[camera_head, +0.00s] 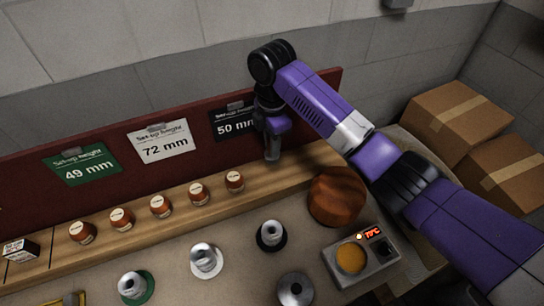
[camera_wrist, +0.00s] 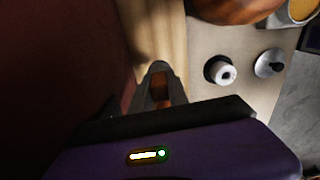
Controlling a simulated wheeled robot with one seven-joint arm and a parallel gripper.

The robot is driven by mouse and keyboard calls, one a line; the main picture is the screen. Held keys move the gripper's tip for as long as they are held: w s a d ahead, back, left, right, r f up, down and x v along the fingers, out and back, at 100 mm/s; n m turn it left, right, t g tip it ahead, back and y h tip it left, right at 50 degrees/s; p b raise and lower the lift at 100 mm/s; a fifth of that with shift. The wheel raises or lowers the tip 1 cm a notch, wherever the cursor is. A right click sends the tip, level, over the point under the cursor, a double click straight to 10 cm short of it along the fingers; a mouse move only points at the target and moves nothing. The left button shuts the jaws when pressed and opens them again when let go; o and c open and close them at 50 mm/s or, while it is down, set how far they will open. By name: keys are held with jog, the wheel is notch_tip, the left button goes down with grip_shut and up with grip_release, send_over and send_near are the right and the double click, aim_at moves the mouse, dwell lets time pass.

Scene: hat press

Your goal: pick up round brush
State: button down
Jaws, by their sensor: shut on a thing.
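My gripper (camera_head: 272,150) hangs above the wooden shelf, in front of the red back board and just below the black 50 mm card. In the wrist view my gripper (camera_wrist: 160,75) is shut on a small orange-brown wooden piece (camera_wrist: 160,92), seen between the fingers. I take this piece to be the round brush. Most of it is hidden by the fingers, and its bristles do not show. In the head view I cannot make it out at the fingertips.
A row of several small brown jars (camera_head: 160,206) stands on the wooden shelf (camera_head: 57,262). A round wooden block (camera_head: 337,195) is to the right, beside a heater box (camera_head: 385,255) with an orange disc. Several metal spools (camera_head: 206,261) stand on the bench. Cardboard boxes (camera_head: 455,115) are at right.

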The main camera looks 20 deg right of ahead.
notch_tip(320, 180, up, 12)
jog(key=shift+f+p, duration=0.25)
jog(key=shift+p, duration=0.45)
jog(key=shift+r, duration=0.65)
